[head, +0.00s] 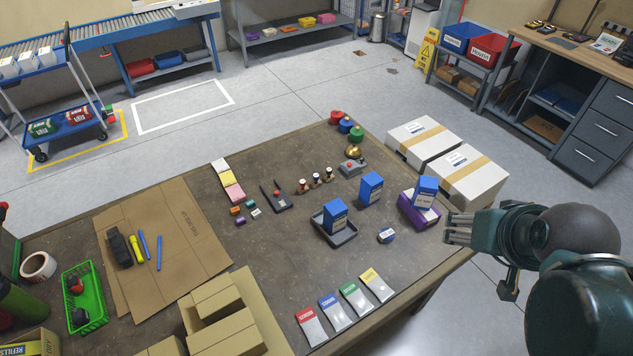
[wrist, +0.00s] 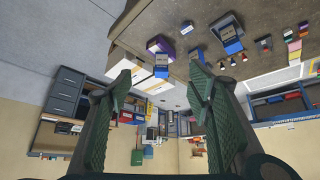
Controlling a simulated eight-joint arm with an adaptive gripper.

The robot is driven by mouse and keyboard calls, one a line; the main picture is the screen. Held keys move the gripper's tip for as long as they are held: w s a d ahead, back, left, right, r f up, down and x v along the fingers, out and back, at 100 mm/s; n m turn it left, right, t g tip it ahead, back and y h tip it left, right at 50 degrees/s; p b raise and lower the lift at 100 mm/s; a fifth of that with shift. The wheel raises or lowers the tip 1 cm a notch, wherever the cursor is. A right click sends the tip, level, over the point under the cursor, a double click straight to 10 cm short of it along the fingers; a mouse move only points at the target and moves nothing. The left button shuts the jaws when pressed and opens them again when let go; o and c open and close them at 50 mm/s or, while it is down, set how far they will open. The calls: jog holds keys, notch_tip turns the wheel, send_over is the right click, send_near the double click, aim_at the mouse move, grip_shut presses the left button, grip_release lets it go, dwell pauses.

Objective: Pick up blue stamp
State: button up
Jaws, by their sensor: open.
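Three small stamps with knob handles stand in a slanting row near the middle of the table: a left one (head: 303,187), a middle one (head: 316,180) and a right one (head: 328,174). They are too small to tell which is blue. They also appear small at the upper right of the wrist view. My gripper (head: 447,229) is off the table's right side in the head view, well apart from the stamps. In the wrist view its two fingers (wrist: 160,68) are spread wide with nothing between them.
Blue boxes (head: 371,188) stand between my gripper and the stamps, one in a dark tray (head: 345,238), another on a purple box (head: 408,212). A small dark blue labelled item (head: 386,236) lies nearby. White cartons (head: 466,180) stand behind the table's right side.

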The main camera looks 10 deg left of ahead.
jog(key=c, duration=0.6)
jog(key=shift+o, duration=0.2)
jog(key=shift+w, duration=0.1)
